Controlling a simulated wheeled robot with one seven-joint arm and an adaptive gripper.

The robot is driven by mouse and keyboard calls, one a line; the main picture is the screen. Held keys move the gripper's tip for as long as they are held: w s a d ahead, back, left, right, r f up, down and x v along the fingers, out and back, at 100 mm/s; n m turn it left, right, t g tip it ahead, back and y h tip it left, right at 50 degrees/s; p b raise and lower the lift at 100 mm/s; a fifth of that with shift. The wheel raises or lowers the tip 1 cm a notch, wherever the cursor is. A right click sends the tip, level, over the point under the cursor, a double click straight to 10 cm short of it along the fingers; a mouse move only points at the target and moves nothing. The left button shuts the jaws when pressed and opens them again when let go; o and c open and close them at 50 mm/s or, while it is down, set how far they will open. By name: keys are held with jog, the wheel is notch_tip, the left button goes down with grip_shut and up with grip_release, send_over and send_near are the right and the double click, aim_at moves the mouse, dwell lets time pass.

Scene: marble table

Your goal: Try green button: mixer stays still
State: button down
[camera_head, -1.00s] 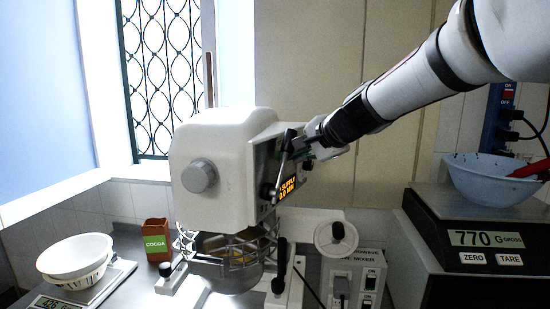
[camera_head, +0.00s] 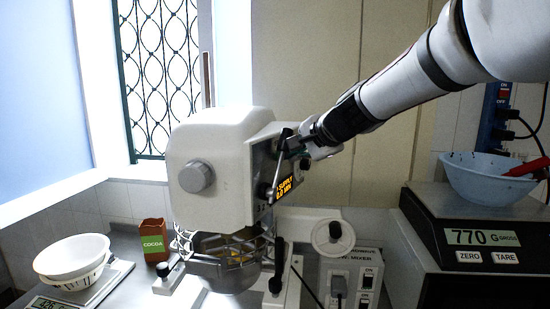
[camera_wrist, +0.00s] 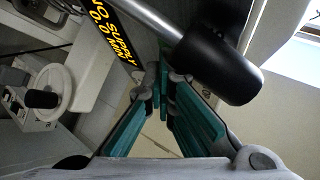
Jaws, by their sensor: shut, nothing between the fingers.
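The white stand mixer (camera_head: 215,150) stands on the metal counter, with a grey knob on its head and a wire guard around its bowl (camera_head: 225,275). Its side display (camera_head: 285,188) glows orange; in the wrist view the display (camera_wrist: 98,32) reads "NO SUPPLY 0.0 MIN". My gripper (camera_head: 296,150) is at the control side of the mixer head, above the display. In the wrist view my gripper (camera_wrist: 163,88) has its green-padded fingers together at the tips, with nothing held. I cannot make out the green button; the fingers and a black-knobbed lever (camera_wrist: 218,62) cover part of the panel.
A power box (camera_head: 355,278) with ON switches and a plug stands right of the mixer. A scale (camera_head: 482,237) reading 770 G holds a blue bowl (camera_head: 495,180) at right. A cocoa box (camera_head: 153,240) and a white bowl (camera_head: 72,255) on another scale stand at left.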

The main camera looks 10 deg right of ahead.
jog(key=shift+s+d, duration=0.5)
jog(key=shift+s, duration=0.05)
jog(key=shift+s+d+b, duration=0.4)
jog(key=shift+s+d, duration=0.35)
jog(key=shift+d, duration=0.3)
jog(key=shift+s+d+b, duration=0.35)
jog(key=shift+s+d, duration=0.4)
jog(key=shift+d, duration=0.25)
jog(key=s+a+f+n+g, duration=0.1)
jog(key=s+a+f+n, duration=0.15)
jog(key=s, duration=0.45)
jog(key=s+a+f+n+g, duration=0.1)
jog(key=s+a+n+g, duration=0.2)
jog(key=s, duration=0.4)
jog(key=s+d+f+n+h, duration=0.1)
jog(key=s+f+n+h, duration=0.1)
jog(key=s, duration=0.6)
jog(key=s+d+f+n+g+h, duration=0.1)
jog(key=s+d+f+n, duration=0.1)
jog(key=s+f+n, duration=0.3)
jog(key=s+f, duration=0.1)
jog(key=s, duration=0.2)
jog(key=shift+s+d+f+h, duration=0.2)
jog(key=shift+s+d+h, duration=0.1)
jog(key=shift+s+h, duration=0.1)
